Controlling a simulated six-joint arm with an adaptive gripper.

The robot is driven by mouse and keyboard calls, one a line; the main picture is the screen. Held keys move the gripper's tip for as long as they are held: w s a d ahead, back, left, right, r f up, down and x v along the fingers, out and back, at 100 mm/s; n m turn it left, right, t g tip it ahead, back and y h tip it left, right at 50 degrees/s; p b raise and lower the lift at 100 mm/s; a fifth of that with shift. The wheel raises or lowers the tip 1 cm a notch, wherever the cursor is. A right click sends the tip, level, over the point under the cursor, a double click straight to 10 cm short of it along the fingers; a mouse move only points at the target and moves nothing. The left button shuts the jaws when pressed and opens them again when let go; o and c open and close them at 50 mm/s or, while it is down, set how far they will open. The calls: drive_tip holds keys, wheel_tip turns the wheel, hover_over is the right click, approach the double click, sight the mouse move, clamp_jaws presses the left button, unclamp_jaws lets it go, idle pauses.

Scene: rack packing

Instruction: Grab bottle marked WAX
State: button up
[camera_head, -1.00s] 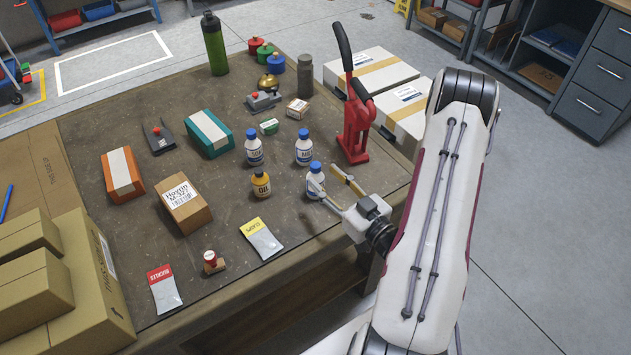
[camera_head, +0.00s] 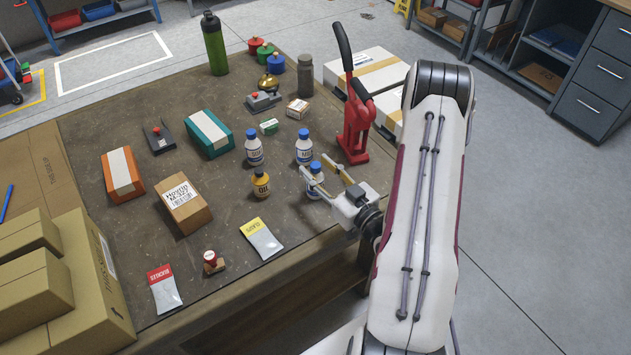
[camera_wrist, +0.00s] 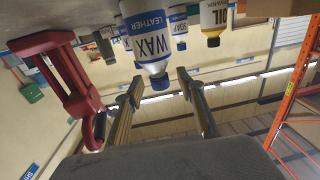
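The WAX bottle (camera_wrist: 150,40) is white with a blue and white LEATHER WAX label and a blue cap. The wrist view shows it upside down, just ahead of the fingertips and roughly between them. In the head view, the same bottle (camera_head: 315,185) stands upright near the table's right side, partly hidden by a finger. My gripper (camera_head: 325,174) is open at bottle height beside it. In the wrist view, the two fingers of my gripper (camera_wrist: 159,78) are wide apart with nothing clamped. I cannot tell whether either finger touches the bottle.
An amber OIL bottle (camera_head: 260,184) stands just left. Two similar blue-capped white bottles, one left (camera_head: 254,150) and one right (camera_head: 304,148), stand behind. A red lever press (camera_head: 356,130) rises behind the WAX bottle to the right. The table front (camera_head: 290,285) is clear.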

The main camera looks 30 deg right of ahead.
drive_tip(key=shift+w, duration=0.75)
clamp_jaws()
